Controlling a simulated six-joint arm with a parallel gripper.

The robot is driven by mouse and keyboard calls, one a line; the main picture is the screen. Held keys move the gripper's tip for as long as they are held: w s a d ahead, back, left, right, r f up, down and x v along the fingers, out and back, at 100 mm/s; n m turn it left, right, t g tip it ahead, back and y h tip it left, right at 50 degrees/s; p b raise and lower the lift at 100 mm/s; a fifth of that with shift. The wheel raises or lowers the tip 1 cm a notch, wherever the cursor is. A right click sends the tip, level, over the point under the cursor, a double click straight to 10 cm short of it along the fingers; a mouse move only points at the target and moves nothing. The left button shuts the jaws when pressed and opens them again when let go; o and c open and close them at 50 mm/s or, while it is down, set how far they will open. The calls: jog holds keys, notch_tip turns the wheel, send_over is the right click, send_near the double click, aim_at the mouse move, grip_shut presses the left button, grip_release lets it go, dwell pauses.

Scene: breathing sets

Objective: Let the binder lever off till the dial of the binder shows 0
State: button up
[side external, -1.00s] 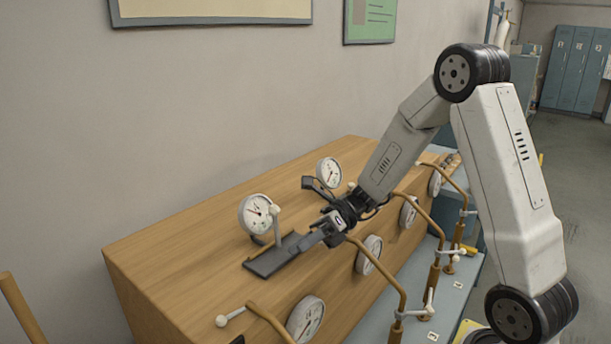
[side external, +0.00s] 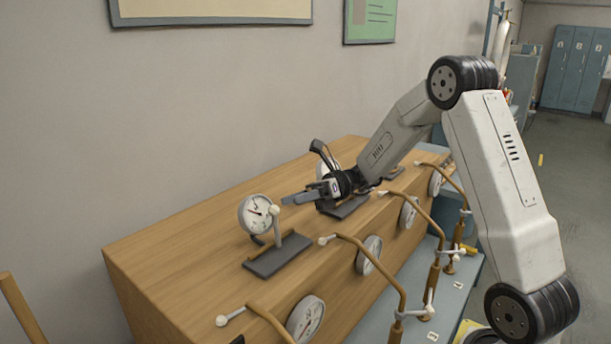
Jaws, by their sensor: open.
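A round white dial (side external: 257,214) stands on the wooden bench top, with a dark needle too small to read. In front of it a grey lever with a white ball knob (side external: 275,211) stands roughly upright on a dark base plate (side external: 268,262). I cannot tell from a label whether this is the binder. My gripper (side external: 290,199) is open and empty. It points left, above and just right of the knob, and looks apart from it. My wrist partly hides a second dial (side external: 326,171) and its dark base plate (side external: 345,209) behind.
The wooden bench (side external: 190,245) is clear at its left end. Along its front are several gauges (side external: 305,318) and bent brass pipes (side external: 402,290), some with white-knobbed handles. A third dark plate (side external: 393,173) lies farther back. The wall rises behind the bench.

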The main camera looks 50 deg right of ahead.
aim_at(276, 209)
jog(key=n, duration=0.2)
jog(key=d+f+n+g, duration=0.1)
jog(key=n, duration=0.1)
jog(key=w+f+n, duration=0.1)
jog(key=shift+w+d+n+y, duration=0.1)
jog(key=shift+d+n+y, duration=0.2)
jog(key=shift+n+y, duration=0.1)
jog(key=shift+a, duration=0.1)
jog(key=shift+x, duration=3.8)
grip_shut()
